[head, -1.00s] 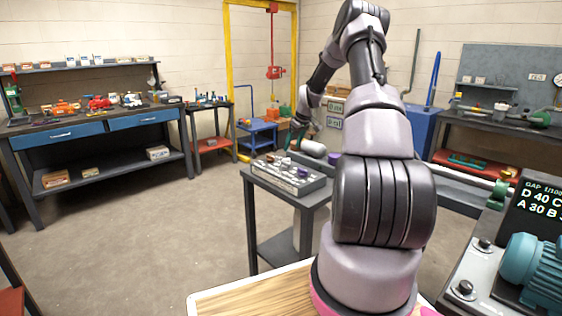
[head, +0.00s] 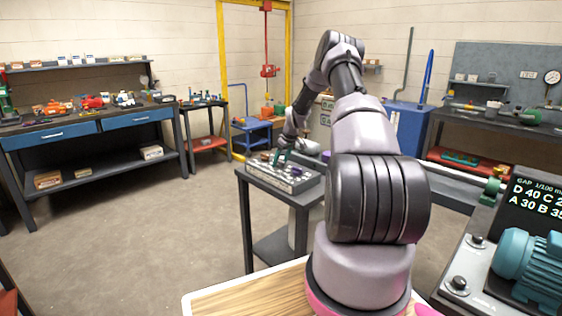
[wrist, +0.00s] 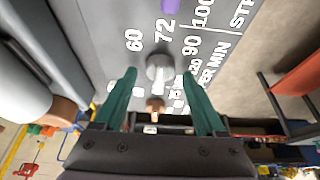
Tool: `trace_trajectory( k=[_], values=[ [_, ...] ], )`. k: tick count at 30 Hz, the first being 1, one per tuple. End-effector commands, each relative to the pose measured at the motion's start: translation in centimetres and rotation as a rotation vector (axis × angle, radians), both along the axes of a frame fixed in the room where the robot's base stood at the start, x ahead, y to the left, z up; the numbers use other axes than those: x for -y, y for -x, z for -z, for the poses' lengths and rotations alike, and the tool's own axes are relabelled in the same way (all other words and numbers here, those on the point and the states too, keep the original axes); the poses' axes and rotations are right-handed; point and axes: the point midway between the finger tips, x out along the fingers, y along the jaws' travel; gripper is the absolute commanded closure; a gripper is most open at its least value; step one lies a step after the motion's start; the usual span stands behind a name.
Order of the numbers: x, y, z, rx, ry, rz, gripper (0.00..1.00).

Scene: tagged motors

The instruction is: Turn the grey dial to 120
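The grey dial (wrist: 158,65) is on a grey panel marked with white numbers, among them 60, 72, 90 and 100. I cannot tell where its pointer stands. My gripper (wrist: 160,74) is open, its two green fingers apart with the dial seen between and just beyond their tips. I see no clear contact. In the head view, my gripper (head: 281,156) is low over the control panel (head: 297,186) on a small dark table; the dial is too small there to pick out.
In the wrist view, a purple knob (wrist: 168,6) lies beyond the grey dial, and a copper-coloured knob (wrist: 155,105) nearer my gripper. A grey cylinder with a brown end (wrist: 62,112) is at the left. In the head view, a teal motor (head: 530,262) stands at the right.

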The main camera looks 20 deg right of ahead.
Motion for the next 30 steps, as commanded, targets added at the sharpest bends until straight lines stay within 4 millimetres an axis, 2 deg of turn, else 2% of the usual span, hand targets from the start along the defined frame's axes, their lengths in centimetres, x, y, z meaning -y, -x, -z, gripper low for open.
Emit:
trace_trajectory(
  k=[1, 5, 6, 17, 30],
  values=[
    [0.00, 0.01, -0.01, 0.000, 0.000, 0.000, 0.48],
    [0.01, 0.02, -0.01, 0.000, 0.000, 0.000, 0.98],
    [0.01, 0.02, -0.01, 0.000, 0.000, 0.000, 1.00],
    [-0.11, 0.04, -0.03, -0.002, 0.001, 0.057, 1.00],
    [-0.46, -0.02, -0.10, 0.000, 0.003, 0.399, 1.00]
  ],
)
